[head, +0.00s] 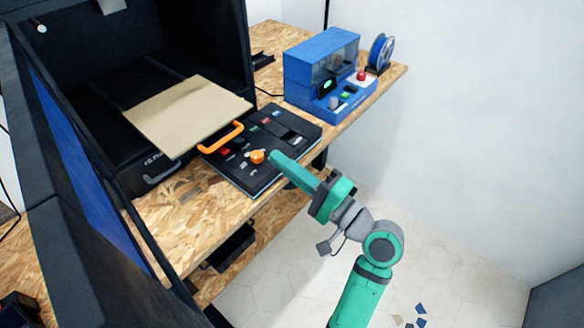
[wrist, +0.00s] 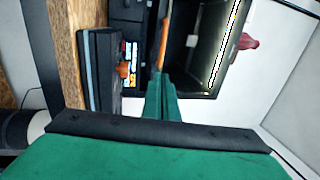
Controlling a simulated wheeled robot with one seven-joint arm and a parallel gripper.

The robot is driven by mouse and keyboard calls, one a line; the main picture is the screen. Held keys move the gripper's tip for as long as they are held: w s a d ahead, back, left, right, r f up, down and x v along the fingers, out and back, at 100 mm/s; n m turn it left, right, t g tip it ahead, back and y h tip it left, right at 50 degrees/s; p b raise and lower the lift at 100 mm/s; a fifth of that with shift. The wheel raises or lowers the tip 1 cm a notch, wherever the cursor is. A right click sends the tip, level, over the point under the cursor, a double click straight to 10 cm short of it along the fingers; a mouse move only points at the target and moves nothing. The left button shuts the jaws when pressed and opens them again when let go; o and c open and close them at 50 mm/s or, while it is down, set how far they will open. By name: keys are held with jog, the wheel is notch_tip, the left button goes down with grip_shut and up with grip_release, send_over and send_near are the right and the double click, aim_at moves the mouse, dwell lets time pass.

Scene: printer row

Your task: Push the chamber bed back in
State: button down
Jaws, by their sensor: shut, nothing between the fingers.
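The chamber bed (head: 187,112) is a flat tan plate sticking out of the open front of a large black chamber (head: 192,53). An orange handle (head: 222,137) is on its front edge, and it also shows in the wrist view (wrist: 164,40). My green gripper (head: 274,157) is shut and empty. In the head view its tips are to the right of and slightly below the handle, near the black control panel, apart from the handle. In the wrist view the shut fingers (wrist: 163,88) point toward the handle and the chamber. The bed's plate is hard to make out there.
A black control panel (head: 285,147) with an orange knob (head: 257,157) lies beside the bed on the chipboard bench (head: 180,215). A blue machine (head: 312,63) and a blue spool (head: 381,50) stand farther right. The tiled floor (head: 450,240) right of the bench is mostly clear.

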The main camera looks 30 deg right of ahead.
jog(key=x, duration=0.9)
jog(key=shift+d, duration=0.1)
